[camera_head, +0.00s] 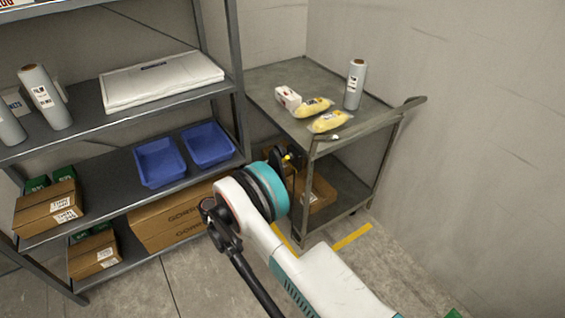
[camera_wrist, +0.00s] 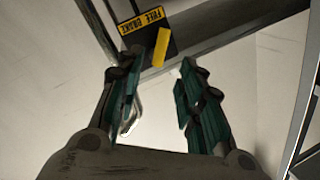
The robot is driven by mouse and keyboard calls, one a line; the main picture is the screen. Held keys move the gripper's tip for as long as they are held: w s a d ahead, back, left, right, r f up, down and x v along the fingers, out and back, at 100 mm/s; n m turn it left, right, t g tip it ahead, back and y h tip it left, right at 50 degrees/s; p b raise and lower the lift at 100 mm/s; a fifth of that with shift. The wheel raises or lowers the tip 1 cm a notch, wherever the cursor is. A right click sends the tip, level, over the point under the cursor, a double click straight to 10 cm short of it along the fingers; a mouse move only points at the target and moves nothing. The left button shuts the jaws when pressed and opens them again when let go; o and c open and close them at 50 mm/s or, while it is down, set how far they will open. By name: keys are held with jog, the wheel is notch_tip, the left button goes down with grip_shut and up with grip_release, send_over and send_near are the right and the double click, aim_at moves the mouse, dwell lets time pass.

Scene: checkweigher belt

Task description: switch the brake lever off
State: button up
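The plate is fixed near a grey metal bar of the cart. My gripper (camera_wrist: 154,72) is open, its two dark and teal fingers apart and nothing between them. The lever lies just beyond the fingertips, between their lines, with no clear contact. In the head view, my gripper is mostly hidden behind my teal wrist, close to the cart (camera_head: 268,82); a small yellow spot there may be the lever.
A shelf rack (camera_head: 110,179) with blue bins (camera_head: 207,144) and cartons stands left of my arm. Open floor lies in front, and a wall is at right.

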aim_at(283, 159)
jog(key=b+x, duration=0.2)
jog(key=x, duration=0.6)
jog(key=shift+d, duration=0.1)
jog(key=shift+r, duration=0.1)
grip_shut()
